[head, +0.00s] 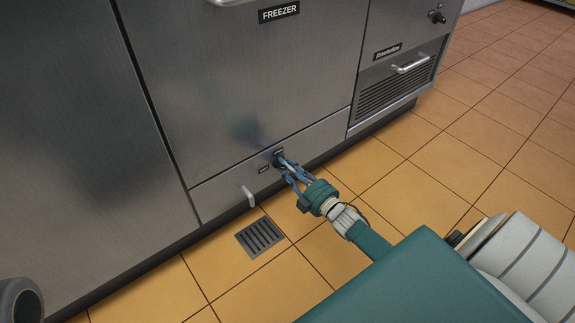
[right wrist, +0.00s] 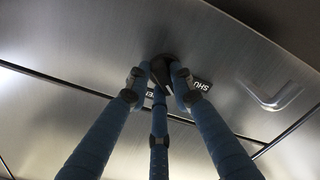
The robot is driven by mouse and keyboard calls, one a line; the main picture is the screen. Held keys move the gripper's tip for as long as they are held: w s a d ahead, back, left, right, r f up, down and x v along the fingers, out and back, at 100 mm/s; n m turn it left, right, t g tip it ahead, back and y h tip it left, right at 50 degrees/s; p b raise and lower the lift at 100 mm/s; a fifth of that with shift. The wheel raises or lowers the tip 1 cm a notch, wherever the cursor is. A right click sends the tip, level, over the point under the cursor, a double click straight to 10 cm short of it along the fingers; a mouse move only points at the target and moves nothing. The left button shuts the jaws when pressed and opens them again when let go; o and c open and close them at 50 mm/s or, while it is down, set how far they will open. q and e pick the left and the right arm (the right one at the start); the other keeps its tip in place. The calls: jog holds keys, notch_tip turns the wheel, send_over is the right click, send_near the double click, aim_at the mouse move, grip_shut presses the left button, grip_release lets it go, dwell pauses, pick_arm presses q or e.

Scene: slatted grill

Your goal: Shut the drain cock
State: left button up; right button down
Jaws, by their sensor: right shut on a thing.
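The drain cock (head: 277,158) is a small dark knob on the low steel panel under the freezer door. My right gripper (head: 285,167), with blue fingers, reaches it from the lower right and is shut on it. In the right wrist view the dark cock (right wrist: 160,66) sits between the fingertips of the gripper (right wrist: 158,82), which partly cover it. A label reading "SHU" (right wrist: 203,86) and another partly hidden label (right wrist: 150,94) show beside the cock. Which way the cock points is hard to tell. My left gripper is not in view.
A bent metal spout (head: 248,196) sticks out of the panel left of the cock, above a floor grate (head: 261,237). The freezer front (head: 240,80) rises above. A vented unit with a handle (head: 410,64) stands to the right. Tiled floor at right is clear.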

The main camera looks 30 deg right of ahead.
jog(key=shift+a+n, duration=0.2)
jog(key=shift+n, duration=3.6)
jog(key=c, duration=1.5)
grip_release()
jog(key=shift+r, duration=0.1)
jog(key=s, duration=0.8)
jog(key=s+d, duration=0.1)
jog(key=s, duration=0.3)
